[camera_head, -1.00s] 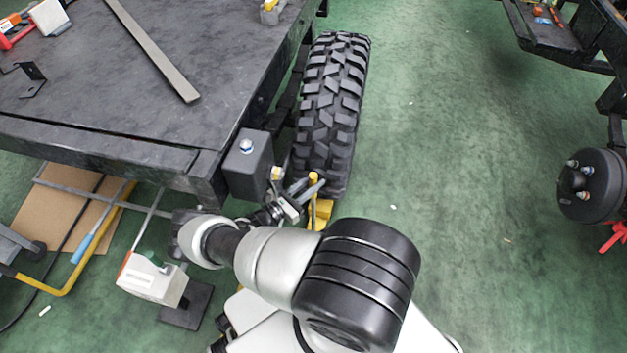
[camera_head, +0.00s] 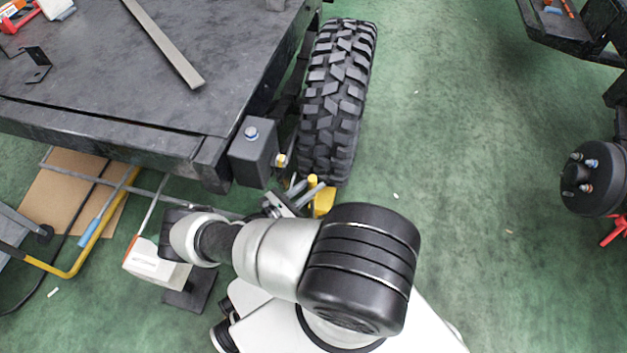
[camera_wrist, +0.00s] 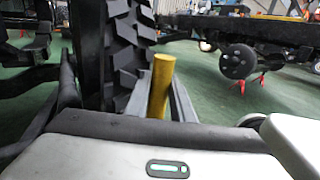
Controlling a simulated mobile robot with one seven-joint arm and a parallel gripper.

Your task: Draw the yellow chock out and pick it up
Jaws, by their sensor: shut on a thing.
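The yellow chock (camera_head: 324,203) is on the green floor at the near end of the black knobbly tyre (camera_head: 338,100). Its upright yellow post shows in the head view, and in the wrist view (camera_wrist: 160,88) it stands between my grey fingers. My gripper (camera_head: 309,190) is shut on this post. The chock's lower part is partly hidden by my arm and fingers. I cannot tell whether it still touches the tyre or the floor.
The black chassis deck (camera_head: 110,85) and a dark box (camera_head: 253,160) on its corner are close to the left of my gripper. A white box (camera_head: 158,268) is left of my arm. A wheel hub (camera_head: 592,180) is far right. Green floor between is mostly clear.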

